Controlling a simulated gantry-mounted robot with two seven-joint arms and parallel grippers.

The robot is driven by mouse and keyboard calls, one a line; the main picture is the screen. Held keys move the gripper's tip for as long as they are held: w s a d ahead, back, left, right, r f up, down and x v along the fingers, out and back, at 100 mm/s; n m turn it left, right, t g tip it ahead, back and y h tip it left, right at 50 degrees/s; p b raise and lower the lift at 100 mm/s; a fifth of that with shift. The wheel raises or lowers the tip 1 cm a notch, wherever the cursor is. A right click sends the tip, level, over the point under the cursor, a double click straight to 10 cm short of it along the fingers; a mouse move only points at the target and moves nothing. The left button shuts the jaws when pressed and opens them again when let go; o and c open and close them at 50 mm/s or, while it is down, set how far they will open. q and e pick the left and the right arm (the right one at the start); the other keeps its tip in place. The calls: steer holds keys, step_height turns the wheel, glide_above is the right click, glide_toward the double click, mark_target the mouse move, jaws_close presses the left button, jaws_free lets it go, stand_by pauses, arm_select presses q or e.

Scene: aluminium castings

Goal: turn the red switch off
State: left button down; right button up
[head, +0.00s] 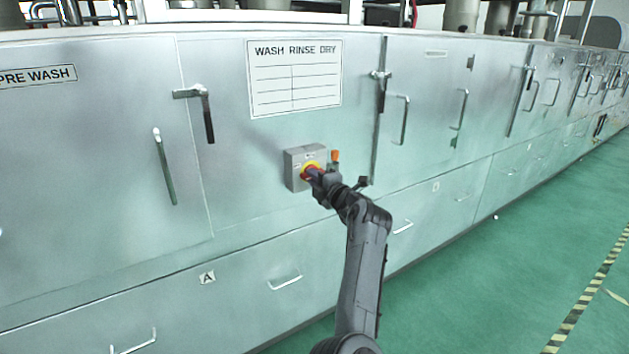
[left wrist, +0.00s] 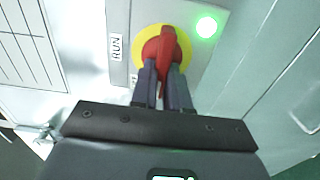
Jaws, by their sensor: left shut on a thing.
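The red switch (head: 308,168) is a red rotary knob on a yellow round plate, on a small grey box (head: 294,172) fixed to the metal cabinet front. In the left wrist view the red knob (left wrist: 167,40) lies lengthwise up and down the picture, with a RUN label (left wrist: 116,47) to its left. A lit green lamp (left wrist: 206,27) is at its upper right. My left gripper (head: 316,174) is at the knob; in the left wrist view its fingers (left wrist: 161,72) are shut on the knob's lower end. They hide part of the knob. My right gripper is not in view.
A vertical door lever (head: 380,92) and door handles (head: 402,120) stick out to the right of the box. An orange piece (head: 336,155) stands at the box's right side. Another lever (head: 207,113) is at the left. The green floor (head: 500,270) at the right is clear.

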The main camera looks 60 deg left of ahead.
arm_select(q)
steer(key=shift+f, duration=0.2)
stand_by(0.3)
steer(key=c, duration=1.3)
jaws_free()
steer(key=shift+o, duration=0.9)
steer(key=shift+a+r, duration=0.1)
steer(key=shift+r, duration=0.05)
steer(key=d+p, duration=0.2)
steer(key=d, duration=0.9)
steer(key=shift+p, duration=0.4)
steer(key=shift+a, duration=0.1)
